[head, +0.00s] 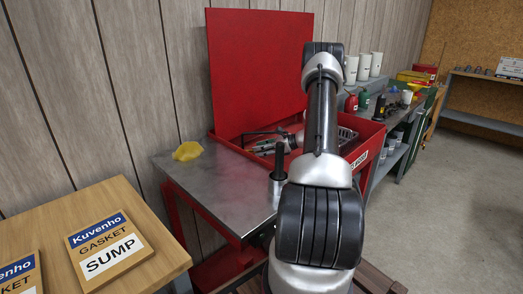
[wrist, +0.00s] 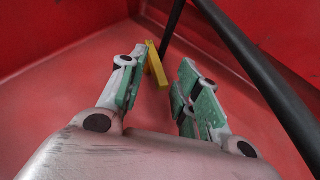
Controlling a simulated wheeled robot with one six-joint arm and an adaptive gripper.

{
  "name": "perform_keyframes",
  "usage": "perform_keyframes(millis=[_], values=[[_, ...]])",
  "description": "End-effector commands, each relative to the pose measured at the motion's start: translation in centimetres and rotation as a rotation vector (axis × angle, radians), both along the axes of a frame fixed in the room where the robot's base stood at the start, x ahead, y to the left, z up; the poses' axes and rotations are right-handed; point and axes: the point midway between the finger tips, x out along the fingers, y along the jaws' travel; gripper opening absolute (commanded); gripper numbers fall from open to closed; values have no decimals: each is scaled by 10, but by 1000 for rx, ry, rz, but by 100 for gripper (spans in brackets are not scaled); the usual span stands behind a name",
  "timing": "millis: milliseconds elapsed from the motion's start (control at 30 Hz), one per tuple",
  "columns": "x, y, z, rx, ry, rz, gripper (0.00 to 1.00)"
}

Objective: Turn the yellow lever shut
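The yellow lever (wrist: 156,66) shows in the wrist view as a short yellow bar beyond my fingertips. It lies close to the left fingertip, and I cannot tell whether they touch. My gripper (wrist: 158,78) is open, with a gap between its two green-padded fingers and nothing held. The lever's pivot and the part it belongs to are hard to make out. In the head view my arm reaches over the red bin (head: 366,152), and I cannot pick out the lever there.
In the wrist view, a black bar (wrist: 262,75) crosses at the right, near the right finger, and red walls surround the gripper. In the head view, a metal cart top (head: 215,190) holds a yellow cloth (head: 187,151). A red lid (head: 257,70) stands upright behind the bin.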

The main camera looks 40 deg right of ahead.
Motion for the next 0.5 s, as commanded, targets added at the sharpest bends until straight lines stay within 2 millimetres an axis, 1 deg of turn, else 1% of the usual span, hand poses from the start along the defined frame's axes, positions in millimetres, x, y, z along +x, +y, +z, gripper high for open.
perform_keyframes(millis=[233, 267, 400, 433, 500], values=[[1, 0, 0, 0, 0, -1, 33], [1, 0, 0, 0, 0, -1, 29], [1, 0, 0, -1, -1, 0, 4], [1, 0, 0, -1, -1, 0, 0], [1, 0, 0, -1, -1, -1, 0]])
